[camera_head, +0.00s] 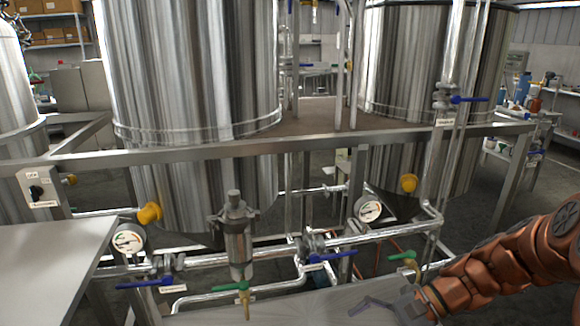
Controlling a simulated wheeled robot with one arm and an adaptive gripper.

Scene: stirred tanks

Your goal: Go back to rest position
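My copper-coloured arm comes in from the lower right. My gripper (378,303) is at the bottom edge, right of centre, pointing left over a grey surface. It is small and partly cut off by the frame edge, so I cannot tell whether its fingers are open or shut. I see no object held in it. The green-handled valve (405,257) is just above it, apart from it in the picture.
Steel tanks (190,70) (435,60) stand behind a steel frame (330,143). Pipes carry blue-handled valves (145,283) (330,257), gauges (128,239) (368,209) and a filter housing (236,240). A grey table (50,260) fills the lower left.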

